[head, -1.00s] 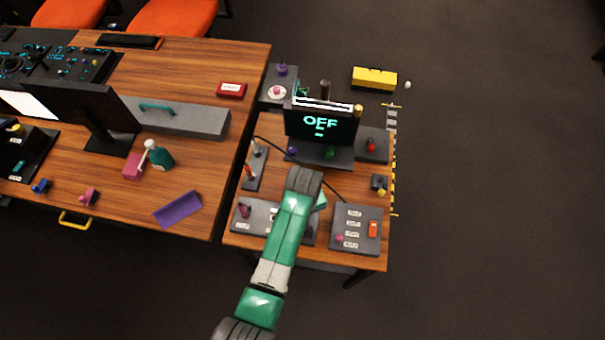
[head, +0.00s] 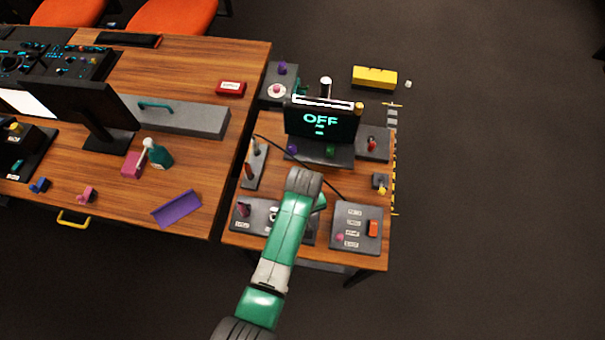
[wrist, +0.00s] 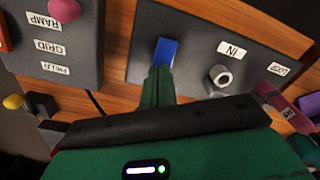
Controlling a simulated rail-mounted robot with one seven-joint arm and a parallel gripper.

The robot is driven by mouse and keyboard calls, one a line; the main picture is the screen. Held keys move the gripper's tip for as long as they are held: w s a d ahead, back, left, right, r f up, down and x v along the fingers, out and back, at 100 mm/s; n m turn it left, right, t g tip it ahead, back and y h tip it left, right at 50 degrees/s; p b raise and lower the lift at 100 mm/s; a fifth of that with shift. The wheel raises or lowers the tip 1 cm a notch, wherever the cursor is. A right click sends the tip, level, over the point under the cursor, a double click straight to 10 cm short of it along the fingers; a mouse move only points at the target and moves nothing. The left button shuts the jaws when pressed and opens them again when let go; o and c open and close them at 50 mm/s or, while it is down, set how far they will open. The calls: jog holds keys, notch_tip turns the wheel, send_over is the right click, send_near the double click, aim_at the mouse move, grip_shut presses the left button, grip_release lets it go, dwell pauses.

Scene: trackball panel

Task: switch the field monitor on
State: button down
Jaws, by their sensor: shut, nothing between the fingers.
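The field monitor (head: 320,125) stands at the back of the small table in the head view, its dark screen reading OFF in cyan. Below the screen, its dark base has a purple knob (head: 292,149) and a green knob (head: 330,150). My gripper (wrist: 160,72) is shut and empty in the wrist view. Its green fingertips are at the lower end of a blue piece (wrist: 166,50) on a grey panel (wrist: 193,45) labelled IN and LOOP. I cannot tell whether they touch. A metal fitting (wrist: 220,77) is to their right. In the head view my arm hides the fingertips.
A panel with several labels and a red-orange switch (head: 373,228) is at the small table's front right. A black cable (head: 318,176) crosses the tabletop. A box with a red knob (head: 371,145) stands right of the monitor. The large desk (head: 215,180) is on the left.

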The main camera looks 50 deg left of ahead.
jog(key=shift+f, duration=0.25)
jog(key=shift+r, duration=0.1)
notch_tip(320, 180, up, 7)
jog(key=p, duration=0.7)
dwell(0.4)
